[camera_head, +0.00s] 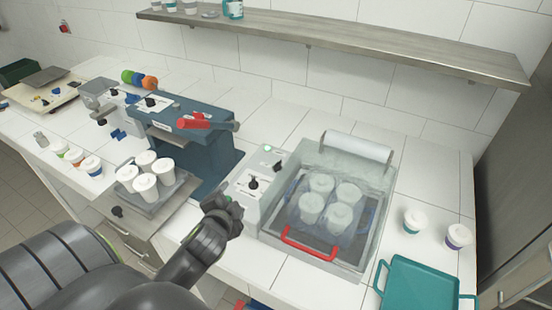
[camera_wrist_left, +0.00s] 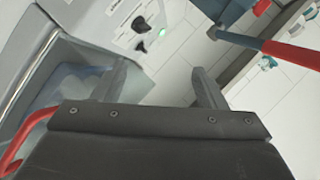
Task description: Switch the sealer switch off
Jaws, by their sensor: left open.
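The sealer (camera_head: 318,205) is a grey box with a clear cover, a white film roll and a red front handle. Its white side panel carries a black sealer switch (camera_head: 253,183) and a lit green lamp (camera_head: 267,149). In the left wrist view the panel shows a black switch (camera_wrist_left: 140,24) and the green lamp (camera_wrist_left: 162,32) beyond my fingers. My left gripper (camera_head: 226,206) is open and empty, in front of and left of the panel, apart from the switch; its fingers (camera_wrist_left: 158,76) are spread in the wrist view. My right gripper is not in view.
A blue machine (camera_head: 190,135) with a red lever (camera_head: 195,123) stands left of the panel, with several white cups (camera_head: 146,185) on a tray before it. Several cups sit under the sealer cover. A teal tray (camera_head: 390,285) and two lidded cups (camera_head: 414,220) are at the right.

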